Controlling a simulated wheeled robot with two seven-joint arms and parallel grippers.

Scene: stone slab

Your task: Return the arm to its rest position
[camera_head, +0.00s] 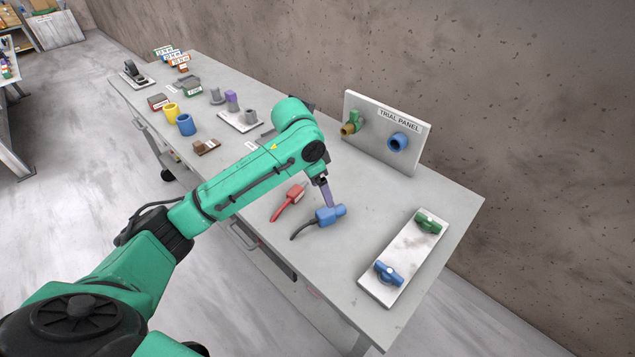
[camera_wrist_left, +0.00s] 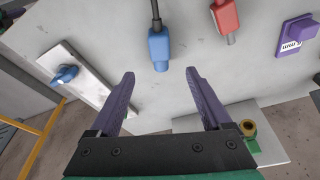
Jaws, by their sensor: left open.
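My left arm (camera_head: 250,180), green with dark joints, reaches in from the left over the grey table (camera_head: 440,200). Its gripper (camera_head: 329,198) points down with purple fingers, just behind a blue plug (camera_head: 328,215) with a dark cable in the head view. In the left wrist view the fingers (camera_wrist_left: 158,75) are wide apart with nothing between them. The blue plug (camera_wrist_left: 158,48) lies beyond the fingertips. A red plug (camera_head: 289,201) lies to its left in the head view and also shows in the wrist view (camera_wrist_left: 226,16). My right gripper is not in view.
An upright trial panel (camera_head: 375,142) with a green-and-brass fitting and a blue socket stands at the back. A white plate (camera_head: 405,262) with green and blue valves lies front right. Cups (camera_head: 186,124), blocks and small boxes occupy the table's left half. A wall stands behind.

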